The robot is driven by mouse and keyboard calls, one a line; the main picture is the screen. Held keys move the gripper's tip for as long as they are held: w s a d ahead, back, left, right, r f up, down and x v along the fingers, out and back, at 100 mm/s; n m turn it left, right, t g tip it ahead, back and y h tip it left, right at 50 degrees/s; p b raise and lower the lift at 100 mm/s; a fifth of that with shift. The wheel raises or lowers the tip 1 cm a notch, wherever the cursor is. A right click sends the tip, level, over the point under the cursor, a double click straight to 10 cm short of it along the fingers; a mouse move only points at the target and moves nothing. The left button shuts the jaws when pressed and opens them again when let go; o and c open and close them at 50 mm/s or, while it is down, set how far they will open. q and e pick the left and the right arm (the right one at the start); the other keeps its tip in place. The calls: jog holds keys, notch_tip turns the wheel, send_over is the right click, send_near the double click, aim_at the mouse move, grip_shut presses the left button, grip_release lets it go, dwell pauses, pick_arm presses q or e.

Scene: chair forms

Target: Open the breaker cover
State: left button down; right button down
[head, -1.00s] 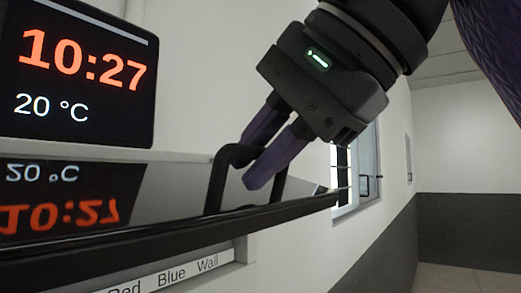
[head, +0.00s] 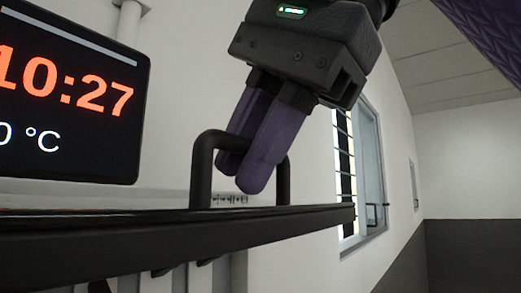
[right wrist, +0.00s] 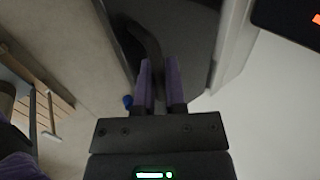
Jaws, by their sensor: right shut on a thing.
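The breaker cover (head: 150,238) is a dark panel seen almost edge-on in the head view, sticking out from the wall roughly level. Its black U-shaped handle (head: 202,165) stands up from the top near the outer edge. My right gripper (head: 243,178) comes down from above with purple fingers shut on the handle bar. In the right wrist view the fingers (right wrist: 160,85) meet a dark curved bar (right wrist: 148,45), with a dark panel behind. Parts under the cover are mostly hidden. My left gripper is not in view.
A wall display (head: 70,100) with a clock and temperature hangs just above the cover at left. A barred window (head: 360,170) is on the wall to the right. A wooden slatted thing (right wrist: 40,95) shows at left in the right wrist view. Space right of the gripper is open.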

jog(key=c, duration=0.7)
grip_release()
jog(key=shift+w+a, duration=0.1)
